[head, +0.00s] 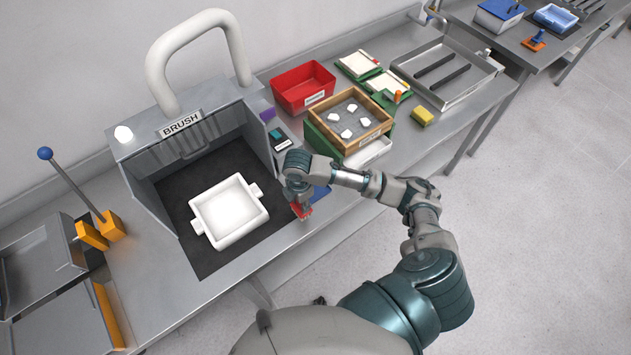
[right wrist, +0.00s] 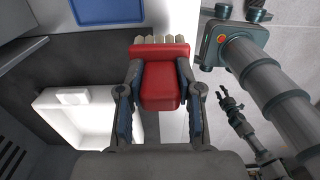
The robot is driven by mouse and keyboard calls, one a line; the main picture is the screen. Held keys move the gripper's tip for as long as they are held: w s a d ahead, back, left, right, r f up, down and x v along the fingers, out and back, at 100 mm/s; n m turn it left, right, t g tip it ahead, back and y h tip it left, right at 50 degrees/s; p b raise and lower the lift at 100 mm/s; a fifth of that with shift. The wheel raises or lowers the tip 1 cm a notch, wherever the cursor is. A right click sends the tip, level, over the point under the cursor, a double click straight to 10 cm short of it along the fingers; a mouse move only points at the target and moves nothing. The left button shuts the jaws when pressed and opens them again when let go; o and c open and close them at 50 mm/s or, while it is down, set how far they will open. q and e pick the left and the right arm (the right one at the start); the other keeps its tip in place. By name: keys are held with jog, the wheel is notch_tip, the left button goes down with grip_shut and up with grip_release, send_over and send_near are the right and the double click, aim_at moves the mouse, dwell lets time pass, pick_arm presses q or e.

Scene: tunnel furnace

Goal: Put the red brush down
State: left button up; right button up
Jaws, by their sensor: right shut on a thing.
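The red brush (right wrist: 165,72) is between the two fingers of my right gripper (right wrist: 162,82), which is shut on it. Its pale bristles point away from the wrist. In the head view the brush (head: 302,210) shows below my right gripper (head: 299,196), at the right front edge of the grey booth labelled BRUSH. Whether the brush touches anything is unclear. Small jaws of what looks like my left gripper (right wrist: 232,100) show in the right wrist view; their opening is unclear.
A white two-handled dish (head: 229,210) sits on the booth's dark floor, left of the brush. A wooden tray (head: 388,125) with white pieces and a red bin (head: 303,87) stand behind my arm. A lever with a blue knob (head: 45,153) rises at the left.

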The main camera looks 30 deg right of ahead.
jog(key=w+d, duration=0.2)
jog(key=d, duration=0.1)
jog(key=w+d, duration=0.3)
jog(key=d, duration=0.1)
jog(key=w+d+f+p, duration=0.1)
jog(key=w+d, duration=0.2)
jog(key=d, duration=0.1)
jog(key=shift+d+f, duration=0.35)
notch_tip(320, 180, down, 2)
jog(key=shift+a+f+p, duration=0.1)
jog(key=shift+p, duration=0.2)
jog(key=shift+a+f, duration=0.15)
jog(key=shift+f, duration=0.2)
jog(key=shift+c, duration=0.4)
jog(key=shift+s+a, duration=0.15)
jog(key=shift+a, duration=0.15)
jog(key=o, duration=1)
jog(key=shift+o, duration=0.5)
jog(key=shift+f, duration=0.1)
jog(key=shift+d, duration=0.3)
jog(key=shift+d+r, duration=0.1)
jog(key=shift+r, duration=0.25)
pick_arm(q)
jog(key=shift+a+r+b, duration=0.3)
jog(key=shift+a+b, duration=0.2)
jog(key=shift+a, duration=0.05)
pick_arm(e)
notch_tip(320, 180, up, 12)
jog(key=shift+a+f, duration=0.2)
jog(key=shift+f, duration=0.05)
